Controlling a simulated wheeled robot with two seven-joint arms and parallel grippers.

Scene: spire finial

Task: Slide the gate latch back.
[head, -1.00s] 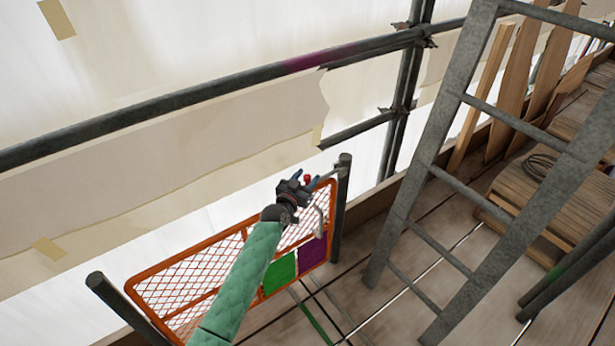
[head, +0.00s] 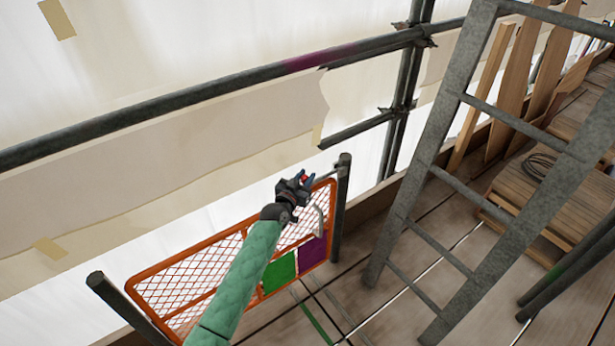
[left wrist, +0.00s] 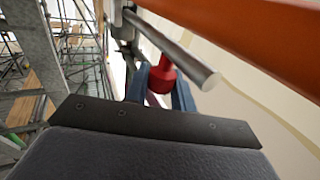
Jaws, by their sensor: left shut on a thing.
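The orange mesh gate (head: 137,290) stands at the lower left in the head view, with a green and a purple panel on it. Its latch is a grey metal rod (left wrist: 178,50) with a red knob (left wrist: 162,76), running along the gate's orange top rail (left wrist: 245,40) in the left wrist view. My left gripper (head: 305,181) is at the gate's top right corner, shut on the red knob, its blue fingers on either side. The knob (head: 306,179) is partly hidden by the fingers in the head view. My right gripper is not in view.
A dark gate post (head: 340,210) stands just right of the gate, and another post (head: 120,305) at its left end. A pale handle (head: 319,222) sticks up near my gripper. A grey ladder (head: 430,160) leans to the right. Boards (head: 520,75) stand behind it.

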